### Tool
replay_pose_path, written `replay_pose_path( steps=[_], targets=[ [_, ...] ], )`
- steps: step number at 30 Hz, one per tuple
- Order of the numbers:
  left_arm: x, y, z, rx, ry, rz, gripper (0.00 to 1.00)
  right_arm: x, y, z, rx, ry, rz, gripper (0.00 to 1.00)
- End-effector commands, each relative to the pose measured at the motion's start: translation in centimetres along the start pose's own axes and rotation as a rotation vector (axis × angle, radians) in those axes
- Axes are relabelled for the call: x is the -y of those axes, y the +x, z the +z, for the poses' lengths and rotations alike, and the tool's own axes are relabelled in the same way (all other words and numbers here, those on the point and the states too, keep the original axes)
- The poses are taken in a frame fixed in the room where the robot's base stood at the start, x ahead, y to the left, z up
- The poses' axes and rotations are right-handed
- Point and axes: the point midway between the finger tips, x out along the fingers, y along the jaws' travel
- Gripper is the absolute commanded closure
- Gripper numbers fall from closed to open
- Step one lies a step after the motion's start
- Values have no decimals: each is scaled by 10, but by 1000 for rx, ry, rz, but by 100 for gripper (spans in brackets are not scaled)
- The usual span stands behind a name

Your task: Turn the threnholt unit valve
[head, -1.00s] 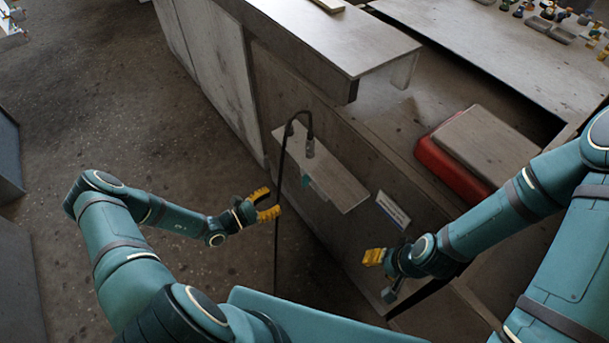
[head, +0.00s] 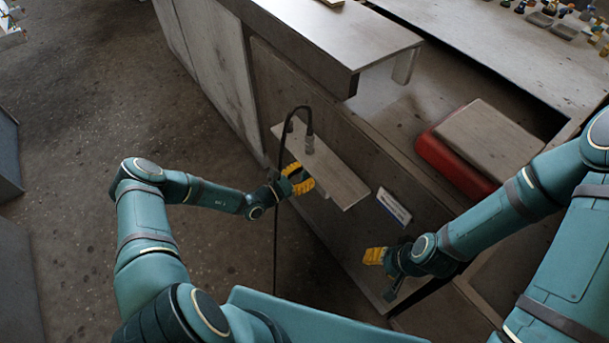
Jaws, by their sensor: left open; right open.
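I cannot make out a valve for certain. A pale panel (head: 345,181) is on the side of the grey housing (head: 330,125), with a small label plate (head: 394,207) to its right. A black gooseneck pipe (head: 281,150) rises in front and bends over to a grey nozzle end (head: 310,145) above the panel. My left gripper (head: 305,181), with yellow fingers, is open in front of the panel's left part and covers some of it; contact cannot be told. My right gripper (head: 368,256) is open and empty below the label plate.
A red box with a grey lid (head: 455,165) sits right of the housing. A bench (head: 510,50) at the back right holds several small fittings and trays. A grey-white top (head: 330,35) overhangs the housing. Speckled floor (head: 130,90) is open at left.

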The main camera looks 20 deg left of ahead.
Motion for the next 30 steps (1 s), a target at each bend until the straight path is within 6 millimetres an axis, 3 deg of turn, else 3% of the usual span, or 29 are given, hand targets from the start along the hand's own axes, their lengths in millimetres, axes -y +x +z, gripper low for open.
replay_pose_path(
  steps=[10, 14, 30],
  targets=[
    [0, 3, 0, -1, 0, 0, 55, 0, 0, 0, -1, 0, 0, 53],
    [0, 3, 0, -1, -1, 0, 100, 0, 0, 0, -1, 0, 0, 53],
    [1, 3, 1, -1, 45, 0, 100, 2, -5, 0, 2, 0, 0, 53]
  ],
)
